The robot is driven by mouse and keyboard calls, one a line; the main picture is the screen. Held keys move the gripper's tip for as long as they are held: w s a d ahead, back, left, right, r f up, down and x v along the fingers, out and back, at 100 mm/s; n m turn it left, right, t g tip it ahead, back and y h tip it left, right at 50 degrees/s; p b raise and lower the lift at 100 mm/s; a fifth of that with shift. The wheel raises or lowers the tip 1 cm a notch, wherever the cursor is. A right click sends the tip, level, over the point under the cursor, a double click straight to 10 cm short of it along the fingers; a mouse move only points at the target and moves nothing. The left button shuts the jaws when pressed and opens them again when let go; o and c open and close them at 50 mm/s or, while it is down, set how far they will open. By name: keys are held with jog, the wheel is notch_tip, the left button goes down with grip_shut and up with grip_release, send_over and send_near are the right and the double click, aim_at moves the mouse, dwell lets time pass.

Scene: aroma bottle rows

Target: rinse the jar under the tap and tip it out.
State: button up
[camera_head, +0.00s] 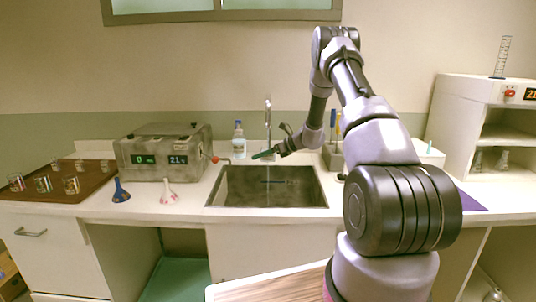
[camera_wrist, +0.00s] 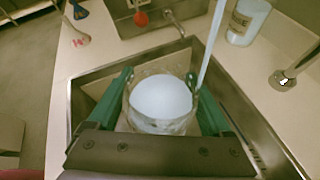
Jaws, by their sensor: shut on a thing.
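In the wrist view, my gripper (camera_wrist: 160,100) is shut on a clear glass jar (camera_wrist: 162,125), with one green finger on each side. A pale, bluish-white round surface shows inside the jar; I cannot tell whether it is water. A thin pale stream (camera_wrist: 209,50) comes down to the jar's right rim. I cannot tell whether it enters the mouth. In the head view, my gripper (camera_head: 264,154) is over the back of the sink (camera_head: 225,199), close to the tap (camera_head: 268,115). The jar cannot be made out there.
A bottle (camera_head: 239,143) stands behind the sink. A grey bath with displays (camera_head: 165,152) is to the left, with a blue funnel (camera_head: 121,192) and a white funnel (camera_head: 168,193) before it. A brown tray (camera_head: 95,181) holds several small glasses. A shelf unit (camera_head: 455,118) stands right.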

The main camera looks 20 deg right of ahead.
aim_at(261, 159)
jog(key=shift+s+a, duration=0.25)
jog(key=shift+s, duration=0.6)
jog(key=shift+s+a, duration=0.3)
jog(key=shift+s, duration=0.6)
jog(key=shift+s+a, duration=0.25)
jog(key=shift+s, duration=0.6)
jog(key=shift+a, duration=0.1)
